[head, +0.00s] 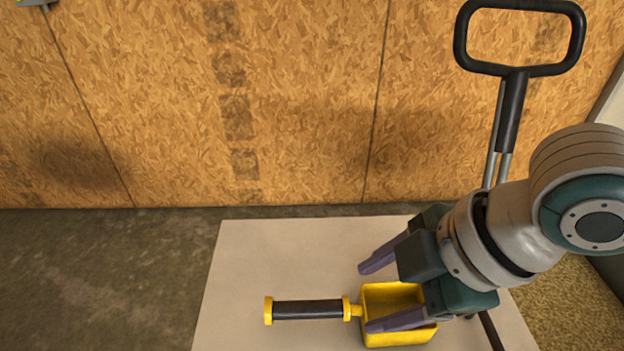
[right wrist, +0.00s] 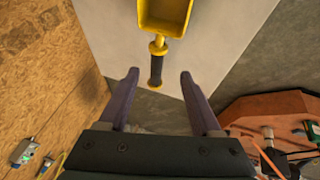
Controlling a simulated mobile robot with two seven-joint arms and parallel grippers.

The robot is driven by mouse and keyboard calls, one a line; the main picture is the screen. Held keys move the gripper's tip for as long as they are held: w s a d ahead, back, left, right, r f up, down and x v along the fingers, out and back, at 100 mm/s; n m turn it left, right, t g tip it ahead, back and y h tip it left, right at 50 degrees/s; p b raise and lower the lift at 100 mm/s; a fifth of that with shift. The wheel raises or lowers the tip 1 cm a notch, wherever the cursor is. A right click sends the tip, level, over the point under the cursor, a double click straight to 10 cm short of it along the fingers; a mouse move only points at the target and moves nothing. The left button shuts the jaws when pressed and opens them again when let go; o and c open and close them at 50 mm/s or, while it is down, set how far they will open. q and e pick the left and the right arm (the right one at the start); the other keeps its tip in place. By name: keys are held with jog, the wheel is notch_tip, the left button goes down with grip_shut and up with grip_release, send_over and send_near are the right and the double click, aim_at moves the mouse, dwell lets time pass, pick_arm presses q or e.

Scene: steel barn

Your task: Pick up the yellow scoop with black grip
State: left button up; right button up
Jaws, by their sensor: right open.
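The yellow scoop (head: 397,297) with a black grip (head: 308,309) lies on a pale board, its grip pointing left in the head view. My right gripper (head: 382,295) is open above the scoop, and one finger covers part of the scoop's box in the head view. In the right wrist view the scoop (right wrist: 165,14) is at the top and its black grip (right wrist: 156,70) reaches down toward the space between the open fingers (right wrist: 157,82). The fingers hold nothing. My left gripper is not in view.
The pale board (head: 262,262) is bare left of and behind the scoop. A black loop handle (head: 512,100) on metal rods stands at the right by the chipboard wall (head: 300,100). The right wrist view shows a reddish-brown surface (right wrist: 262,108) with tools on it.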

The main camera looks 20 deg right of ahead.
aim_at(338, 306)
jog(key=b+x, duration=0.1)
jog(key=x, duration=0.3)
jog(key=shift+s, duration=0.1)
jog(key=b+x, duration=0.1)
jog(key=x, duration=0.1)
jog(key=b+x, duration=0.1)
jog(key=x, duration=0.2)
jog(key=shift+w+f+b, duration=0.1)
jog(key=shift+w+b, duration=0.25)
jog(key=shift+w, duration=0.05)
jog(key=shift+c, duration=0.3)
grip_shut()
